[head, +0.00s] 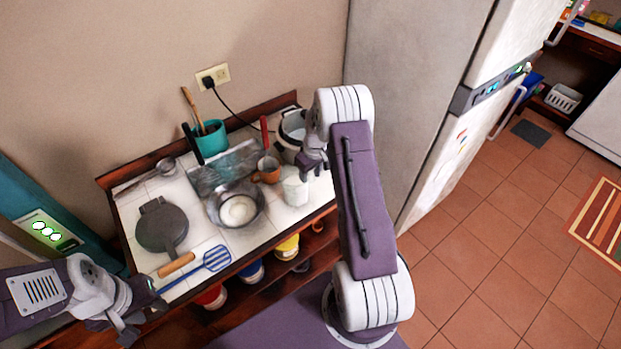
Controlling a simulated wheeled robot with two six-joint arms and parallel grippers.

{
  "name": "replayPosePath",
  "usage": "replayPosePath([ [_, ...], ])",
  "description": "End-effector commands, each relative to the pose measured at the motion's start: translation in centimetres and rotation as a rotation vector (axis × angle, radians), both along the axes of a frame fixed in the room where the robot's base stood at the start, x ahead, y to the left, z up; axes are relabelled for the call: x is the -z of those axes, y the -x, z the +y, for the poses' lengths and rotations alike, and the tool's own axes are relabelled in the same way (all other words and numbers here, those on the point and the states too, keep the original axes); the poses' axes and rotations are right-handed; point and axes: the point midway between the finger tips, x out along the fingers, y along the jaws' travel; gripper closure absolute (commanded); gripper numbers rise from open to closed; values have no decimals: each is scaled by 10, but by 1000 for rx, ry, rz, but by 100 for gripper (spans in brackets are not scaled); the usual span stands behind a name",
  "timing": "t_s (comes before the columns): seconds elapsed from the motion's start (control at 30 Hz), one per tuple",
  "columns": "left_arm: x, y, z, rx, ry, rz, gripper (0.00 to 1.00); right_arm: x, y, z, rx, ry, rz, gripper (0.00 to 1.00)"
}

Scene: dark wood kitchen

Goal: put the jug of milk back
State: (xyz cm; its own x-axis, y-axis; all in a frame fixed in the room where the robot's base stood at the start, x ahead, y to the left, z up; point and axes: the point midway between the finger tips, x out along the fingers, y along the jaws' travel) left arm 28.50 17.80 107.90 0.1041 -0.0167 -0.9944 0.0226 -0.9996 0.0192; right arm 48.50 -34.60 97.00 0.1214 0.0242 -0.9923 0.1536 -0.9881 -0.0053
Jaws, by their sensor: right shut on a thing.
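The jug of milk (295,191) is a pale, see-through vessel with white contents at the right end of the tiled counter, in the head view. My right gripper (311,168) is shut on it at its upper right. The gripper's own wrist partly hides the fingers, and I cannot tell whether the jug touches the counter. My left gripper (146,320) is at the lower left, in front of the counter, open and empty.
The counter holds a bowl of white contents (238,209), brown mug (267,170), waffle iron (162,228), blue spatula (200,265), teal utensil pot (211,138) and a pot (292,132). A tall fridge (425,80) stands right. Tiled floor (480,250) is clear.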

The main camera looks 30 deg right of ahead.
Motion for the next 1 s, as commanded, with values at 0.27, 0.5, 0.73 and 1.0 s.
replayPosePath([
  [0.27, -7, 0, 0, 0, 0, 0, 64, 22, -1, 0, 1, 1, -2, 100],
  [0.5, -4, 0, 0, 0, 0, 0, 64, 26, 0, 0, 1, 1, -2, 100],
  [0.73, -4, 0, 0, 0, 0, 0, 64, 25, 0, 0, 0, 0, 0, 32],
  [1.0, -8, 0, 0, 0, 0, 0, 64, 18, 0, 0, 0, 1, -2, 32],
])
